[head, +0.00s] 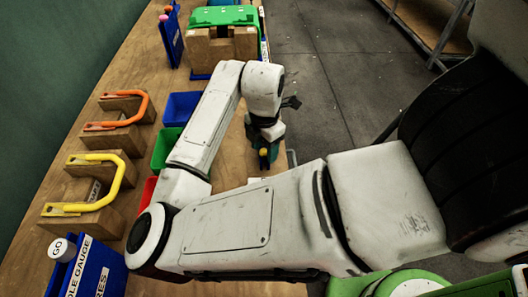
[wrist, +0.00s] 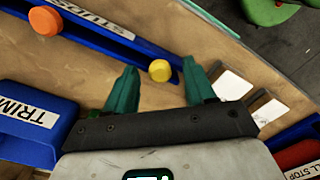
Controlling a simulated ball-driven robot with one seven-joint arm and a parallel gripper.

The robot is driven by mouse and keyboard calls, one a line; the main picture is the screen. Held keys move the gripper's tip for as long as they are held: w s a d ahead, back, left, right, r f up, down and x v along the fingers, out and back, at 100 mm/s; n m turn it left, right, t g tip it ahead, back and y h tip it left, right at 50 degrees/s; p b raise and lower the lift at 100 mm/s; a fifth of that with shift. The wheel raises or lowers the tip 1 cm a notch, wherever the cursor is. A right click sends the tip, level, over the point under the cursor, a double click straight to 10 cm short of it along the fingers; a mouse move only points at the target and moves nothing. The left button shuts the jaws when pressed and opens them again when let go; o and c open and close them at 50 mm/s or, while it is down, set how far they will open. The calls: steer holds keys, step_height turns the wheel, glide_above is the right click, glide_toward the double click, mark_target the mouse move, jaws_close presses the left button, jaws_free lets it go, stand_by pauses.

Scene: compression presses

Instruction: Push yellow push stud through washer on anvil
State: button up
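The yellow push stud (wrist: 159,70) shows in the wrist view as a round yellow head beside the end of a blue rack (wrist: 120,40) labelled STUDS. My gripper (wrist: 160,76) is open, with its two teal fingers apart on either side of the stud's head. I see no clear contact between fingers and stud. In the head view a small yellow spot (head: 263,152), apparently the stud, shows just below my wrist at the bench's right edge. I cannot make out the washer or the anvil in either view.
An orange stud head (wrist: 45,20) is at the rack's far left. A blue TRIM block (wrist: 35,122) and a red part (wrist: 297,153) flank my gripper. Yellow (head: 100,185) and orange (head: 120,112) handles on wooden blocks and blue (head: 180,108) and green (head: 165,148) bins line the bench.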

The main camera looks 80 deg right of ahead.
mark_target(265, 150)
jaws_close()
stand_by(0.4)
steer(key=shift+r, duration=0.5)
step_height(265, 150, up, 2)
steer(key=shift+r, duration=0.1)
steer(key=s+a+r+p, duration=0.5)
steer(key=s+a+r, duration=0.3)
steer(key=s, duration=0.3)
steer(key=shift+s+r+p, duration=0.2)
steer(key=shift+r+p, duration=0.1)
steer(key=shift+r, duration=0.2)
